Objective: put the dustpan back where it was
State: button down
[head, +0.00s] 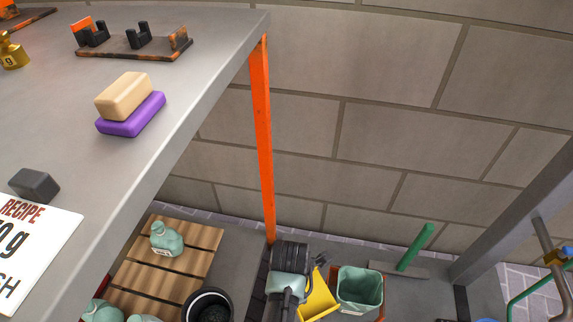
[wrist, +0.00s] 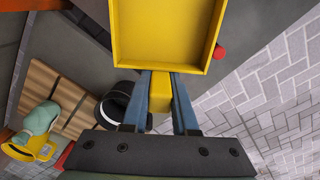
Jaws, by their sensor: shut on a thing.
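The yellow dustpan (wrist: 165,30) fills the top of the wrist view, its shallow pan facing the camera. My gripper (wrist: 161,82) is shut on its short yellow handle (wrist: 160,95), with one blue finger on each side. In the head view, the yellow dustpan (head: 317,298) shows low in the middle, partly hidden by my arm and cut off by the lower edge. It is beside a mint-green bin (head: 360,286). I cannot tell from these frames where the dustpan was before.
A grey table (head: 190,85) fills the upper left, with a tan and a purple block near its edge. An orange post (head: 262,140) stands behind. Below are a wooden pallet (head: 190,240) with mint jugs, a black bucket (head: 208,304) and a green handle (head: 415,248).

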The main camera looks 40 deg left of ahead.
jog(key=a+f+n+b, duration=0.1)
jog(key=f+n+b, duration=0.1)
jog(key=f+b, duration=0.3)
jog(key=s+f+n+b, duration=0.1)
jog(key=f+b, duration=0.3)
jog(key=f, duration=0.4)
jog(key=a+f+n+b, duration=0.1)
jog(key=f+n+b, duration=0.2)
jog(key=f+b, duration=0.2)
jog(key=shift+s+a+f+b, duration=0.15)
jog(key=shift+a+f+b, duration=0.05)
jog(key=shift+f, duration=0.45)
jog(key=shift+s+a+f+b, duration=0.15)
jog(key=shift+f, duration=0.45)
jog(key=shift+f, duration=0.15)
jog(key=c, duration=0.7)
grip_release()
notch_tip(320, 180, up, 12)
jog(key=p, duration=0.8)
jog(key=shift+p, duration=0.3)
